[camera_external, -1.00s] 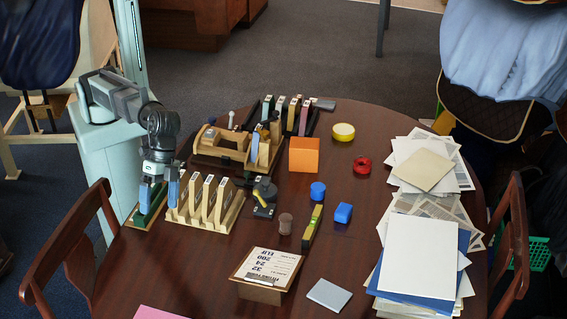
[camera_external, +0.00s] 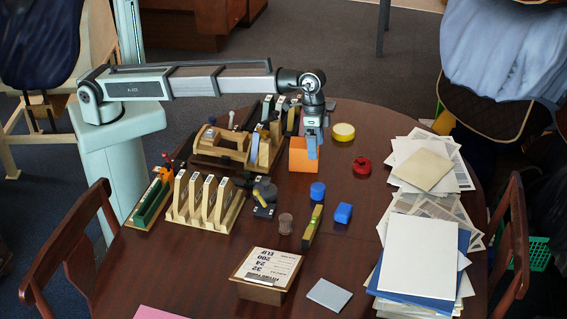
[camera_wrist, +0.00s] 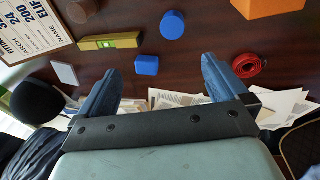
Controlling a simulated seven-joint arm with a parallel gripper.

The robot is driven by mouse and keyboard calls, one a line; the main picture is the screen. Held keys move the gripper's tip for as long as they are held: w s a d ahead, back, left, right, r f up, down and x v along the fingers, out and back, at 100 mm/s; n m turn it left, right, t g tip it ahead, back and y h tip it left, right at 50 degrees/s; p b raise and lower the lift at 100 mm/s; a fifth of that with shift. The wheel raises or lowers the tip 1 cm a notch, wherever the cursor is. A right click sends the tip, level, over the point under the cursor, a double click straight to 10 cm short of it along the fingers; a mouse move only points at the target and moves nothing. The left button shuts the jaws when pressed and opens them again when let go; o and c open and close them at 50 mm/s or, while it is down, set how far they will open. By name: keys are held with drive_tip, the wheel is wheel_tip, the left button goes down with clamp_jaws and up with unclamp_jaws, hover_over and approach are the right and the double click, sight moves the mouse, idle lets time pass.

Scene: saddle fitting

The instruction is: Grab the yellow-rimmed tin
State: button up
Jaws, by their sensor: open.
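The yellow-rimmed tin (camera_external: 343,132) is a low round tin with a pale top, lying flat on the far part of the table. My gripper (camera_external: 312,152) is in the air, left of the tin in the external view, and overlaps the orange box there. In the wrist view my gripper (camera_wrist: 160,82) has its two blue fingers spread wide with nothing between them. The tin does not show in the wrist view.
The orange box (camera_external: 298,160) stands left of the tin, and a red ring-like object (camera_external: 361,165) lies nearer than it. A blue cylinder (camera_external: 318,190), blue block (camera_external: 343,212) and level (camera_external: 313,226) lie nearer. Papers (camera_external: 432,148) cover the right side.

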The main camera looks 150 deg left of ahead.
drive_tip(key=s+a+f+n+g, duration=0.1)
drive_tip(key=s+a, duration=0.5)
drive_tip(key=a, duration=0.3)
drive_tip(key=s+a+f, duration=0.1)
drive_tip(key=s+a, duration=0.4)
drive_tip(key=a, duration=0.3)
drive_tip(key=n+g, duration=0.1)
drive_tip(key=n, duration=0.1)
hover_over(344, 129)
drive_tip(key=f, duration=1)
drive_tip(key=shift+w+a, duration=0.1)
drive_tip(key=shift+w, duration=0.15)
drive_tip(key=shift+s+d+f, duration=0.1)
drive_tip(key=shift+f, duration=1.15)
drive_tip(key=shift+s+d+f, duration=0.1)
drive_tip(key=shift+f, duration=1.15)
drive_tip(key=c, duration=1)
drive_tip(key=shift+r, duration=0.2)
